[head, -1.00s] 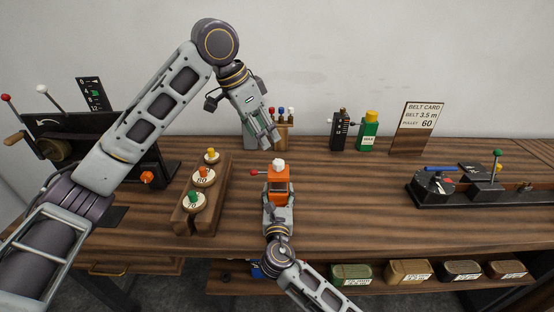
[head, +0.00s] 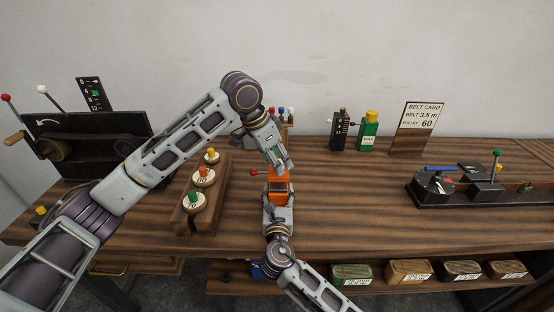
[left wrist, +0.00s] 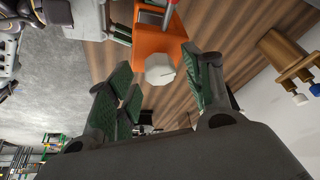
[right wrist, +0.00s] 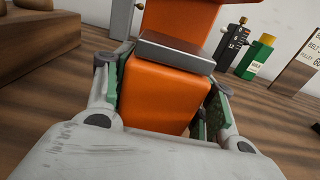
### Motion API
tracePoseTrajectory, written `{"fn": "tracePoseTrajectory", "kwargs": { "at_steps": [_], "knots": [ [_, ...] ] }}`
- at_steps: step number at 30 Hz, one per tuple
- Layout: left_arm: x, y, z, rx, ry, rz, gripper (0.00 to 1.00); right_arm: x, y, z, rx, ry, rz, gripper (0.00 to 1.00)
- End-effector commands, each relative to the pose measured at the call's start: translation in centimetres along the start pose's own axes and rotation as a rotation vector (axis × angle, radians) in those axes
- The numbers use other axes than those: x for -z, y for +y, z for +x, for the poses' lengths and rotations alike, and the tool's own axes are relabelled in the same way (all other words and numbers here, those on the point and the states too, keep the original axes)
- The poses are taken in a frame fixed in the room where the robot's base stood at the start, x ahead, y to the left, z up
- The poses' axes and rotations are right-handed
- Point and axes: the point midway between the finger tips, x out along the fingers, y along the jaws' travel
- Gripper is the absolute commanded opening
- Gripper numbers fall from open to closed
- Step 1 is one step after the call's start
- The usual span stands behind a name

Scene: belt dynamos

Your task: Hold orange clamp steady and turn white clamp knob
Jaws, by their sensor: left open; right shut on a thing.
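The orange clamp (head: 279,186) stands on the table, and my right gripper (head: 278,203) is shut on its lower body. The right wrist view shows the orange block (right wrist: 165,98) between the fingers, with a grey metal band across it. The white clamp knob (left wrist: 160,69) tops the clamp; in the left wrist view it lies ahead of and between the open fingers of my left gripper (left wrist: 160,92), apparently not gripped. In the head view my left gripper (head: 278,158) is right above the clamp and hides the knob. A red-tipped lever (head: 254,172) sticks out to the clamp's left.
A wooden rack (head: 183,222) with numbered pulleys stands left of the clamp. Behind are a wooden holder with coloured pegs (head: 289,128), a black gauge (head: 340,130) and a green bottle (head: 368,130). A black device (head: 436,186) sits right. Table between is clear.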

Motion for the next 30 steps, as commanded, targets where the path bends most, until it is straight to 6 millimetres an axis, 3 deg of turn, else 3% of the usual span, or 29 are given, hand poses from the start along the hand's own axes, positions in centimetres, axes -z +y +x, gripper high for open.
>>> {"fn": "tracePoseTrajectory", "kwargs": {
  "at_steps": [11, 21, 30],
  "knots": [
    [0.00, 0.01, 0.32, 0.000, 0.000, 0.000, 0.50, 0.31, -0.02, -0.03, 0.000, 0.005, -0.001, 0.07],
    [0.00, 0.02, 0.29, 0.000, 0.000, 0.000, 0.06, 0.31, -0.02, -0.03, 0.000, 0.005, -0.001, 0.07],
    [0.01, 0.07, 0.30, 0.006, 0.000, -0.016, 0.05, 0.31, -0.02, -0.02, 0.000, 0.005, -0.001, 0.07]
  ]
}}
